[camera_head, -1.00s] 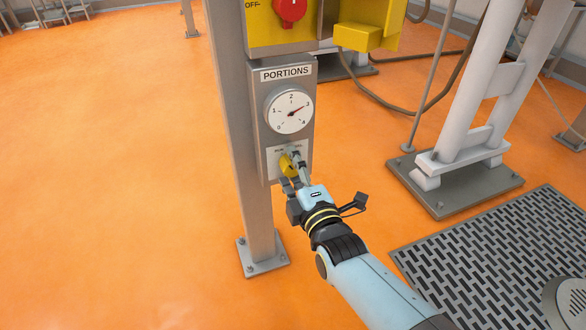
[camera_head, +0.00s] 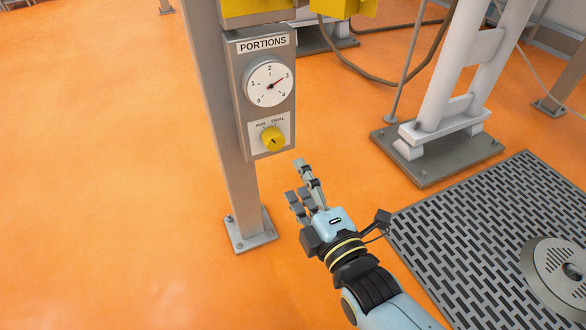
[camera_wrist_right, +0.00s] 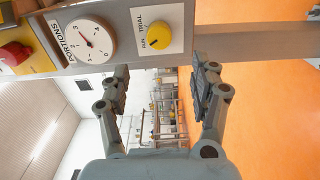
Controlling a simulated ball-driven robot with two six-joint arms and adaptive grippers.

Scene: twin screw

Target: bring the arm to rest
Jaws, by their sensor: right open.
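My right gripper (camera_head: 296,186) is open and empty in the head view, in front of and below the portions panel, apart from it. Its two spread fingers also show in the right wrist view (camera_wrist_right: 160,85). The yellow knob (camera_head: 273,139) on the RUN/TRIAL plate is free of the gripper. It also shows in the right wrist view (camera_wrist_right: 160,36), beyond the fingers. The portions dial (camera_head: 269,83) above the knob has its needle near 3. My left gripper is in neither view.
The panel hangs on a grey post (camera_head: 222,150) bolted to the orange floor. A white frame (camera_head: 455,80) on a grey base plate stands to the right. A slotted floor grate (camera_head: 480,240) lies at the lower right. Open floor lies left of the post.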

